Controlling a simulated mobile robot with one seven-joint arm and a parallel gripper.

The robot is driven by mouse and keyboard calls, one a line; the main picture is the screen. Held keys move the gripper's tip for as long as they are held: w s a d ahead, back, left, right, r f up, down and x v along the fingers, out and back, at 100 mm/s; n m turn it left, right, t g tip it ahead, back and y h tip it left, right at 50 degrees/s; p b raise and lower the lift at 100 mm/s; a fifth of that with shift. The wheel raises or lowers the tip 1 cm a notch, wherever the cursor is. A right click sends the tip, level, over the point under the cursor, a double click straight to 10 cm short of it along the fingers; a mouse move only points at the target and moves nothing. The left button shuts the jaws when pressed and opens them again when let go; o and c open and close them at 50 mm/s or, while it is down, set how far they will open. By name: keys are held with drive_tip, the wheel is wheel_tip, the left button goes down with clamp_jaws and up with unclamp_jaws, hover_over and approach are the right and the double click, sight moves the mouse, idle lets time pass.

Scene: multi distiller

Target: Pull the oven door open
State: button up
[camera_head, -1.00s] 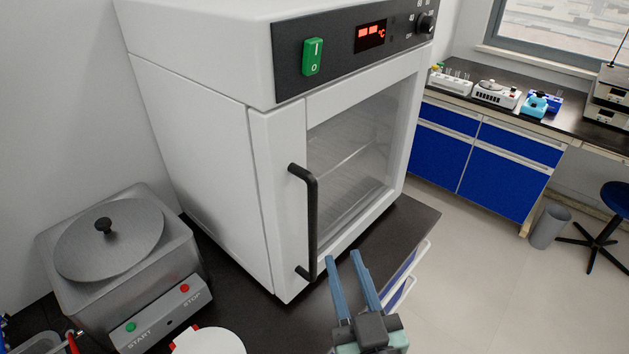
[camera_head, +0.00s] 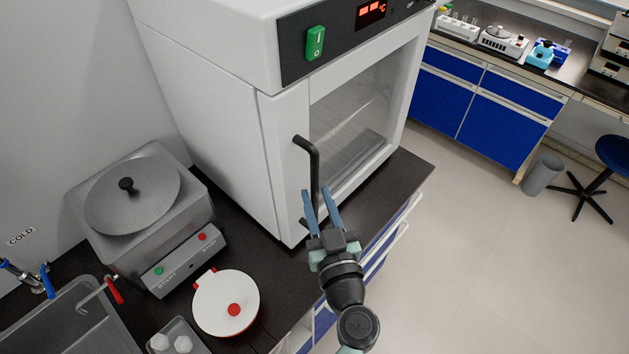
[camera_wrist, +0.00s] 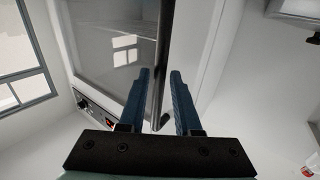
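The oven (camera_head: 210,100) is a white box with a dark control panel, a green switch and a red display. Its door (camera_head: 350,110) has a glass window and looks closed. A black bar handle (camera_head: 314,165) stands upright at the door's left side; it also shows in the wrist view (camera_wrist: 163,45). My gripper (camera_head: 317,190) is at the lower part of the handle, with blue fingers pointing toward the door. Contact cannot be told.
The dark counter (camera_head: 400,180) holds a steel bath (camera_head: 130,210) with a lid, a white-and-red round pot (camera_head: 226,303) and a sink (camera_head: 75,325) at left. Floor right of the counter is clear up to a bin (camera_head: 541,175) and a stool (camera_head: 612,152).

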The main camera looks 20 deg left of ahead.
drive_tip(key=shift+x, duration=1.3)
drive_tip(key=shift+c, duration=0.2)
clamp_jaws()
idle(0.4)
